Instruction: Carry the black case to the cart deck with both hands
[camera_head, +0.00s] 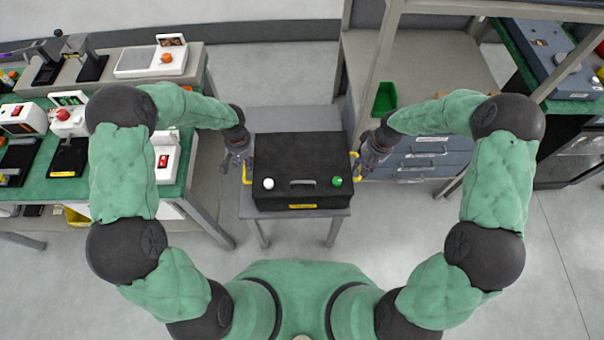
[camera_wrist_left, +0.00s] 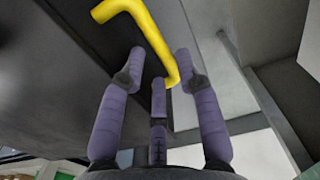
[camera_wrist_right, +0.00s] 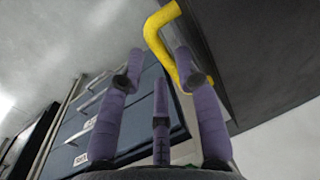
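The black case (camera_head: 300,160) lies flat on a small grey stand (camera_head: 290,120) in the middle of the head view. Yellow handles stick out from its left side (camera_wrist_left: 150,35) and right side (camera_wrist_right: 160,38). My left gripper (camera_head: 243,163) is at the left handle. Its fingers are spread, with the handle crossing between the tips in the left wrist view. My right gripper (camera_head: 360,163) is at the right handle. Its fingers are also spread, and the handle passes close to its right finger in the right wrist view. Firm contact does not show on either side.
A green-topped bench (camera_head: 110,175) with several devices stands at the left. A grey rack (camera_head: 440,65) with a green bin (camera_head: 385,98) and blue-grey drawers (camera_head: 420,155) stands close at the right. The floor (camera_head: 400,225) in front of the stand is clear. Which surface is the cart deck is unclear.

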